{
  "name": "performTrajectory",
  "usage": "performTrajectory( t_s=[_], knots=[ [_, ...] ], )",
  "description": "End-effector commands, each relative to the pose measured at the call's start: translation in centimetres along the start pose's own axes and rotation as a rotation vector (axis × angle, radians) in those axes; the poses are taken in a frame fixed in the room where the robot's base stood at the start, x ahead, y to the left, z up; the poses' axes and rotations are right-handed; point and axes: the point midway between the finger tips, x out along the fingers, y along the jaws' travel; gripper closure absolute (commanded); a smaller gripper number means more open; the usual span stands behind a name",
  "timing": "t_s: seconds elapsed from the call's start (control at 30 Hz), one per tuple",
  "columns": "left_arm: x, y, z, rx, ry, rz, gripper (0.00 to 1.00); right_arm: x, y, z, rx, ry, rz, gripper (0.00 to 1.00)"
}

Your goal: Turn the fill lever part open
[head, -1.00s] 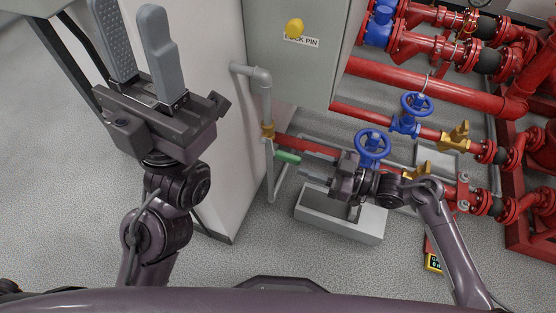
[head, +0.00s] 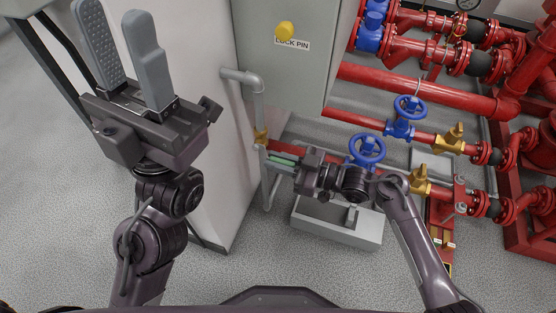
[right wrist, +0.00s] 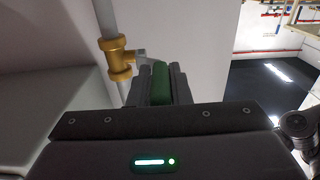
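The fill lever (head: 284,157) has a green handle and sits beside the brass valve (head: 261,136) on the thin grey pipe. My right gripper (head: 278,163) reaches it from the right in the head view. In the right wrist view the green handle (right wrist: 160,82) stands between the two dark fingers (right wrist: 160,88), which appear closed against both its sides. The brass valve body (right wrist: 120,60) shows just left of it, joined to the handle side by a grey stem. My left gripper (head: 112,14) is raised at the upper left, its two grey fingers apart and empty.
A grey cabinet (head: 290,75) with a yellow knob (head: 285,31) and LOCK PIN label stands above. Red pipes with blue handwheels (head: 367,150) and brass valves run on the right. A grey open trough (head: 335,232) lies below my right gripper.

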Motion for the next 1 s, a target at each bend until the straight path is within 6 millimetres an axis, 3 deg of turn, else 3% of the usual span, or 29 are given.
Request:
performTrajectory(
  t_s=[0.1, 0.43, 0.67, 1.0],
  knots=[
    [0.0, 0.0, 0.0, 0.0, 0.0, 0.0, 0.64, 0.0, -0.1, 0.0, 0.001, 0.0, -0.004, 1.0],
    [0.6, -0.1, 0.2, 0.0, -0.011, -0.001, 0.64, 0.0, -0.2, -0.3, 0.002, -0.013, -0.006, 1.0],
    [-0.6, -0.3, 6.1, -0.012, -0.365, -0.032, 0.64, 0.2, -0.3, -1.3, 0.004, -0.107, -0.01, 1.0],
    [-7.8, 0.2, 13.4, -0.039, -0.879, -0.048, 0.64, 0.3, -0.3, -1.4, 0.004, -0.174, -0.011, 1.0]
  ],
)
